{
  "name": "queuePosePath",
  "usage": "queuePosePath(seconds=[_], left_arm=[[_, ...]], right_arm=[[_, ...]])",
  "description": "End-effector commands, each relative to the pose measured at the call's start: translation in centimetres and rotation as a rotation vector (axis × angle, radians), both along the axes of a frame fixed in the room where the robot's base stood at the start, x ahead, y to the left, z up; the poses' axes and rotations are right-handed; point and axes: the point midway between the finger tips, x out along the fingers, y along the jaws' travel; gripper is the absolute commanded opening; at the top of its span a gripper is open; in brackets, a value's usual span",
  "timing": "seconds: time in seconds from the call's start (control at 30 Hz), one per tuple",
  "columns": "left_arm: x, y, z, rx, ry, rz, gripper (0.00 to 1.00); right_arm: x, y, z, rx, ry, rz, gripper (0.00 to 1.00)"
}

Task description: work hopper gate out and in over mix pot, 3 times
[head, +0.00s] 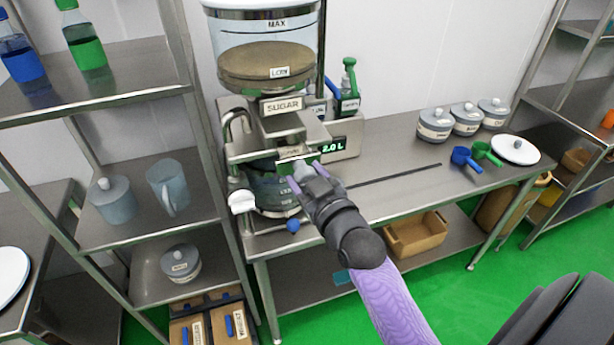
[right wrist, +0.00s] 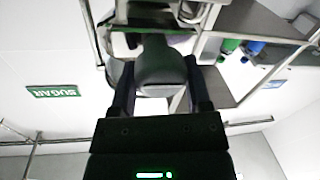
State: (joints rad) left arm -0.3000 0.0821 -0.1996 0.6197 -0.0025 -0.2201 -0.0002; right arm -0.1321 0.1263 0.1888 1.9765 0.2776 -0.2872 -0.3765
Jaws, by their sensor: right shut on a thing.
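The sugar hopper (head: 267,70) stands at the back of the bench, with a clear upper part and tan sugar inside below its MAX mark. Its gate (head: 290,157) is the metal slide with a green label under the hopper's SUGAR block. The mix pot (head: 265,190) stands below the gate and is partly hidden by my arm. My right gripper (head: 298,176) is at the front of the gate and shut on its handle. In the right wrist view the grey handle (right wrist: 160,72) sits between my two fingers. My left gripper is not in view.
Lidded jars (head: 435,125), blue and green scoops (head: 462,157) and a white lid (head: 515,149) are on the bench at right. A thin rod (head: 395,175) lies on the bench. A shelf rack (head: 130,160) stands close at left.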

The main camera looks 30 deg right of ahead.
Motion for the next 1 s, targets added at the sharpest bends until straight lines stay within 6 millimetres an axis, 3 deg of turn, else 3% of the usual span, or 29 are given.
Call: queuePosePath(seconds=[0.1, 0.37, 0.7, 1.0], left_arm=[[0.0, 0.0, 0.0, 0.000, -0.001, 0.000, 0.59], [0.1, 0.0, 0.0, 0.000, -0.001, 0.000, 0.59], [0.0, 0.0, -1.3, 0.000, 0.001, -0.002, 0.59], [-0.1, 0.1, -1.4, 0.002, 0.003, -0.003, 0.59]], right_arm=[[0.0, 0.0, -0.1, 0.001, 0.002, 0.000, 0.00], [0.2, 0.0, -0.1, 0.002, 0.001, 0.002, 0.00], [6.3, -1.4, -0.3, 0.002, 0.001, 0.003, 0.00], [7.3, -1.7, -0.1, 0.002, 0.002, 0.001, 0.00]])
